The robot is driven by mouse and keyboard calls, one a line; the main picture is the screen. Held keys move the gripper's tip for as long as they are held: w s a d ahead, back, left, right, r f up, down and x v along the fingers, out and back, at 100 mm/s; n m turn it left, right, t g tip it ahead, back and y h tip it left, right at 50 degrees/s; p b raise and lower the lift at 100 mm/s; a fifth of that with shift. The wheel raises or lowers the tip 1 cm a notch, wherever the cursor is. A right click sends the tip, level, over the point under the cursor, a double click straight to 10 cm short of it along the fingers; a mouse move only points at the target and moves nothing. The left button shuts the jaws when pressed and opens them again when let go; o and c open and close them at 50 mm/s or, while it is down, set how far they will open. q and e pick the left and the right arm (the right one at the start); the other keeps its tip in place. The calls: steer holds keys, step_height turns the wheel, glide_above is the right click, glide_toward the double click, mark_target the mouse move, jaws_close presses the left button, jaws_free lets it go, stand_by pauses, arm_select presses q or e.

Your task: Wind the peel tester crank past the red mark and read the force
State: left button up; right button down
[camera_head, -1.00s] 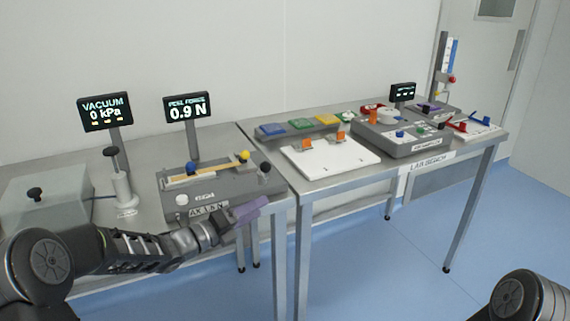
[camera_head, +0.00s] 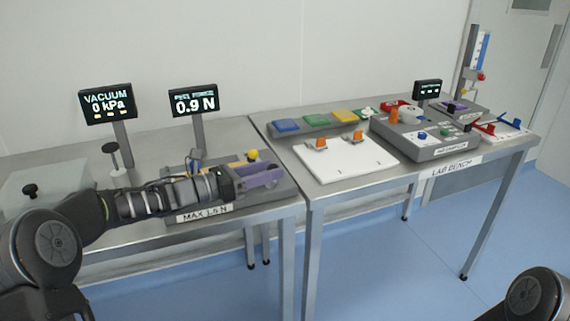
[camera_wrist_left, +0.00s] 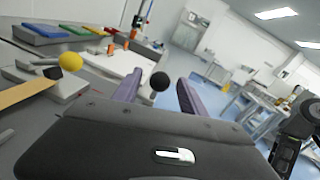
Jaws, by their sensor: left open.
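The peel tester (camera_head: 285,189) is a grey box on the left bench with a "MAX" label on its front. Its display (camera_head: 194,101) reads 0.9 N. My left gripper (camera_head: 262,177), with purple fingers, reaches across the tester's right end and hides part of it. In the left wrist view, a round black crank knob (camera_wrist_left: 160,81) shows between the open fingers, beyond the palm; I cannot tell whether they touch it. A yellow knob (camera_head: 252,155) stands behind the gripper and is left of the fingers in the wrist view (camera_wrist_left: 70,61). No red mark can be made out on the tester.
A vacuum display (camera_head: 107,103) reads 0 kPa at the left, by a hand pump (camera_head: 112,158). The lab bench (camera_head: 345,189) to the right carries a white board (camera_head: 345,162), coloured blocks (camera_head: 286,125) and a grey console (camera_head: 425,148). The blue floor in front is clear.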

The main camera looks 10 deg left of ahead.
arm_select(q)
steer(key=p+x, duration=0.1)
steer(key=x, duration=0.4)
jaws_close()
stand_by(0.5)
